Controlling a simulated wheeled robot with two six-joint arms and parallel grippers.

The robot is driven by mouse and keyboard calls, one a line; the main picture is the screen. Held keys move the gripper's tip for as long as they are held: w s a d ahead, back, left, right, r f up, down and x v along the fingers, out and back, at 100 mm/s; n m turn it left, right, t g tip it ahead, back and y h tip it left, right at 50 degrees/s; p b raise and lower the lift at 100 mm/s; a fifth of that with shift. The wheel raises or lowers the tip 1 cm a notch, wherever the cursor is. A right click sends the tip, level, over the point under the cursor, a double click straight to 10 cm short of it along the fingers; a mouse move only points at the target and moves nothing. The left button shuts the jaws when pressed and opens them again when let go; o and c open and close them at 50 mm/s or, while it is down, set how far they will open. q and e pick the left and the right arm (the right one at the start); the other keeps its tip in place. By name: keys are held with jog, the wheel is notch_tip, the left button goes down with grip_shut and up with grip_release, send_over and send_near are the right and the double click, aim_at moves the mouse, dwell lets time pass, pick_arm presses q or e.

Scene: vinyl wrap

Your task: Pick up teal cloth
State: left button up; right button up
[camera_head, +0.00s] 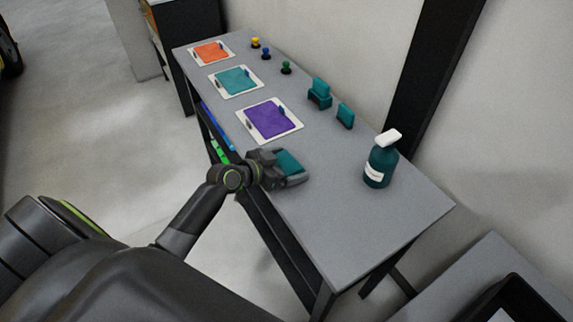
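The teal cloth (290,161) is a small folded piece at the near left edge of the grey table. My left gripper (287,168) reaches in from the left and is right at the cloth, covering part of it. Teal shows beside and between the gripper's dark parts. I cannot tell whether the fingers are closed on the cloth or only around it. My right gripper is not in view.
The grey table (330,235) holds a dark teal spray bottle (379,165) at right and teal blocks (319,94) behind. Orange (211,52), teal (236,81) and purple (271,119) sheets on white boards line the left side. The table's near right is clear.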

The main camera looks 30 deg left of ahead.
aim_at(286, 163)
pick_arm(q)
jog(key=c, duration=0.7)
jog(key=shift+r, duration=0.1)
notch_tip(286, 163, up, 10)
jog(key=shift+f, duration=0.1)
jog(key=s+d+r+m+g+h, duration=0.2)
jog(key=s+d, duration=0.1)
jog(key=s, duration=0.3)
jog(key=s+d+r+m+g+h, duration=0.2)
jog(key=s+d+r+m+h, duration=0.1)
jog(key=s, duration=0.4)
jog(key=shift+d+r+m+g, duration=0.2)
jog(key=shift+d+m+g, duration=0.05)
jog(key=shift+m+g, duration=0.05)
